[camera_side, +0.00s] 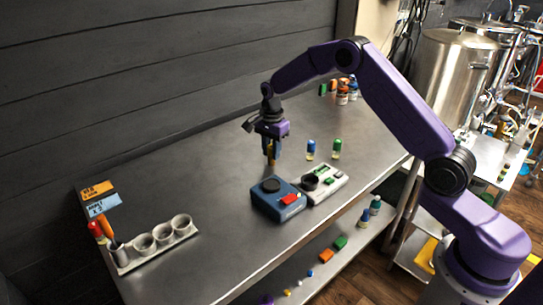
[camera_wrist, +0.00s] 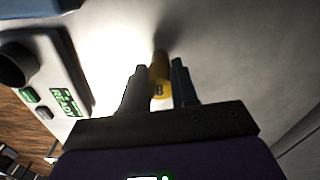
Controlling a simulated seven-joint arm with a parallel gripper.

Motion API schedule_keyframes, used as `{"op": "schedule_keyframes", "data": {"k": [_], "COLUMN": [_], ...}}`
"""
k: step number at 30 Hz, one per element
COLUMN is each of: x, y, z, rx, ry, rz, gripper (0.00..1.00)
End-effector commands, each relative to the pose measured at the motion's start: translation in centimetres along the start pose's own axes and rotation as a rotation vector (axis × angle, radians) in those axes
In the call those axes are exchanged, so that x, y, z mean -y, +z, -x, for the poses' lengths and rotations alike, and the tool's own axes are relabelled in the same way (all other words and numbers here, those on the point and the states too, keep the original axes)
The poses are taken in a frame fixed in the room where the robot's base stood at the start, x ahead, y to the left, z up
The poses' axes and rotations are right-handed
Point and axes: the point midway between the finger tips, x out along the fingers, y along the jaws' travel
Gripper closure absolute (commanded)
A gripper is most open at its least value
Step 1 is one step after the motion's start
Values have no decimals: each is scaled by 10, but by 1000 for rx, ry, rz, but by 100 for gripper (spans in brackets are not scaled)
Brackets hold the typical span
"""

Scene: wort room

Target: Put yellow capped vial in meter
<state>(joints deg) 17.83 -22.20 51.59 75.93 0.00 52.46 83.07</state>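The yellow-capped vial (camera_wrist: 160,76) is between the two fingers of my gripper (camera_wrist: 158,84), with a dark "B" on its yellow cap. In the side view the vial (camera_side: 271,159) shows as a small yellow bit at the fingertips of my gripper (camera_side: 270,153), low over the table. The fingers sit close on both sides of the vial; I cannot tell whether they press on it. The likely meter is the pale device (camera_side: 338,183) with a green display and a dark round well; its display (camera_wrist: 66,102) seems to read "READY" in the wrist view.
A blue box (camera_side: 261,204) with a dark round top and red button adjoins the pale device. A blue-capped vial (camera_side: 310,146) and a green-capped vial (camera_side: 336,146) stand to my gripper's right. A rack of cups (camera_side: 158,251) stands front left. The table (camera_side: 200,165) between is clear.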

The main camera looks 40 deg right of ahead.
Motion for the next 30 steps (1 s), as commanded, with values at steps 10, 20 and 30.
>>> {"op": "schedule_keyframes", "data": {"k": [10, 20, 30], "x": [0, 1, -42], "y": [0, 0, 9], "z": [1, 29, 85], "rx": [0, -1, -1], "ry": [0, -5, -5], "rz": [0, 1, 0], "gripper": [100, 100, 100]}}
